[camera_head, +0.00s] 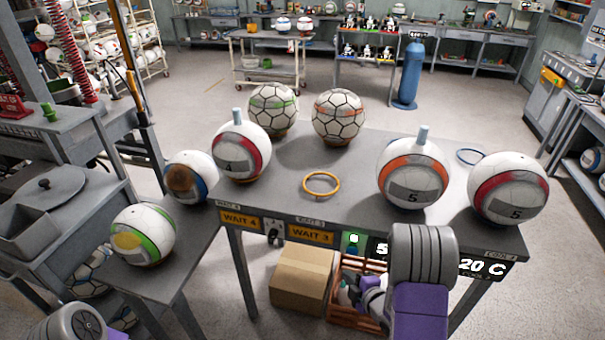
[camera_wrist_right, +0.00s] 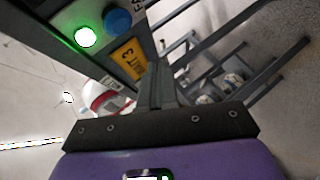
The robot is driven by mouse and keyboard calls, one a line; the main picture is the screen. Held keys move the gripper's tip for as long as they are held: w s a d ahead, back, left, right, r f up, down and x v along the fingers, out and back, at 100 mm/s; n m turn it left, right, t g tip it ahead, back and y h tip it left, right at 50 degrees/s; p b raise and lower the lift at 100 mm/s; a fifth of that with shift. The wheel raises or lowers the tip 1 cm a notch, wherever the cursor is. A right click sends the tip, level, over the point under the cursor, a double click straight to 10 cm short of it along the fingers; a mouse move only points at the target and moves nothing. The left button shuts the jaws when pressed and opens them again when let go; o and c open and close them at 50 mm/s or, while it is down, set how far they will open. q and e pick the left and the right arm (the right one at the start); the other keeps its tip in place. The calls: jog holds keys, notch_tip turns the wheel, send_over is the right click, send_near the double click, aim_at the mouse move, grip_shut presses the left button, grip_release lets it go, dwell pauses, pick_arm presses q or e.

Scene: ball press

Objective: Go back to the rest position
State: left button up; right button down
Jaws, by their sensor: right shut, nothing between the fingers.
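My right gripper (camera_wrist_right: 157,85) is shut and empty; its two fingers lie together in the right wrist view. In the head view my right arm comes in at the lower right, in front of the table's front edge. A lit green button (camera_head: 353,239) is on the table front near it; the green light (camera_wrist_right: 85,37) and a blue button (camera_wrist_right: 117,20) also show in the right wrist view. Only a rounded part of my left arm shows at the bottom left; its gripper is out of view.
The grey table (camera_head: 290,205) holds several balls, a yellow ring (camera_head: 321,184) and a blue ring (camera_head: 470,156). A lower side table with a green-striped ball (camera_head: 143,235) stands left. A cardboard box (camera_head: 301,276) and a crate (camera_head: 354,318) are below the table.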

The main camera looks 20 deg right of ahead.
jog(key=s+a+f+m+g, duration=0.3)
jog(key=s+a+f+m, duration=0.15)
jog(key=f, duration=0.25)
jog(key=s+a+f+m+g, duration=0.3)
jog(key=f+m, duration=0.2)
jog(key=f, duration=0.2)
jog(key=s+a+f+m+g+y, duration=0.1)
jog(key=s+a+f+m+g, duration=0.1)
jog(key=s+a+m+g, duration=0.1)
jog(key=s+a+f+m+g+y, duration=0.1)
jog(key=s+a+f+m+g, duration=0.1)
jog(key=s+a+m, duration=0.4)
jog(key=s+a+g, duration=0.1)
jog(key=s+a, duration=0.1)
jog(key=s, duration=0.1)
jog(key=shift+a, duration=0.3)
jog(key=shift+d, duration=0.15)
